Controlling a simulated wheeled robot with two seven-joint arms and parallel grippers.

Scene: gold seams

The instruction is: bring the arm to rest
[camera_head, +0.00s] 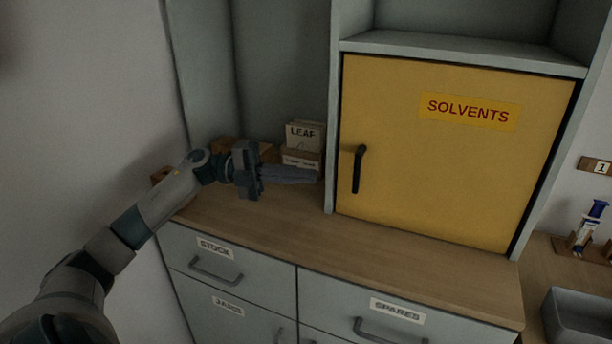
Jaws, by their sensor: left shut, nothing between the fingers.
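My left arm comes in from the lower left and reaches over the wooden counter. My left gripper (300,174) is shut and empty, its fingers pointing right toward the yellow cabinet. It is above the counter, in front of a small box labelled LEAF (304,133), and hides part of the things behind it. I cannot tell whether it touches them. My right gripper does not show.
The yellow SOLVENTS cabinet (440,160) is closed, with a black handle (357,169). Drawers labelled STOCK (215,268) and SPARES (397,325) are shut below the wooden counter (400,255). A grey bin (580,318) stands at the right. The counter's front is clear.

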